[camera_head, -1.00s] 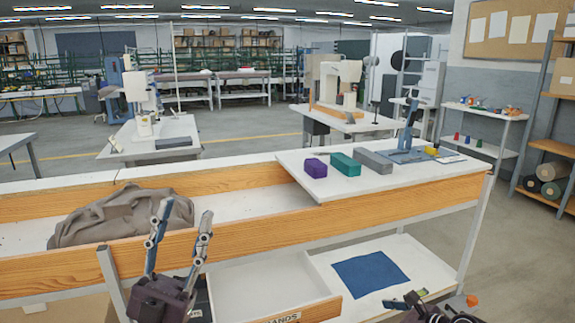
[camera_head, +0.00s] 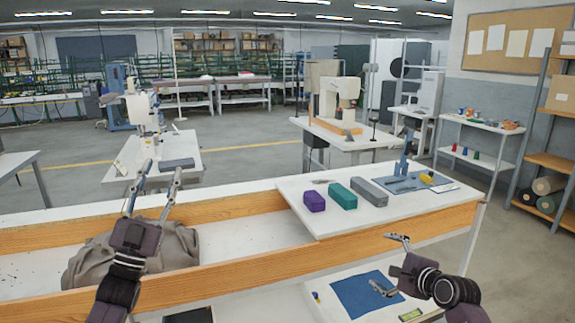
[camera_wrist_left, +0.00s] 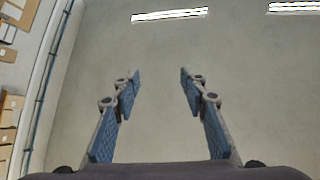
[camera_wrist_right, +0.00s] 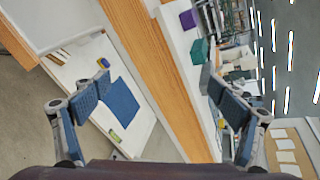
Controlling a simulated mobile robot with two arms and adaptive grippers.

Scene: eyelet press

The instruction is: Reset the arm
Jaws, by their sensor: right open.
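My left gripper (camera_head: 154,183) is raised in front of the wooden-edged bench in the head view, fingers pointing up, in front of the grey cloth bundle. In the left wrist view its two fingers (camera_wrist_left: 160,95) stand wide apart with nothing between them but ceiling. My right gripper (camera_head: 390,264) is in front of the bench at the right, over the lower shelf. In the right wrist view its fingers (camera_wrist_right: 160,85) are spread wide and empty, with the bench edge seen between them.
On the white board (camera_head: 335,228) stand a purple block (camera_head: 314,201), a green block (camera_head: 343,195), a grey block (camera_head: 369,191) and a blue press (camera_head: 402,172). A grey cloth bundle (camera_head: 180,245) lies in the trough. A blue cloth (camera_head: 355,297) lies on the lower shelf.

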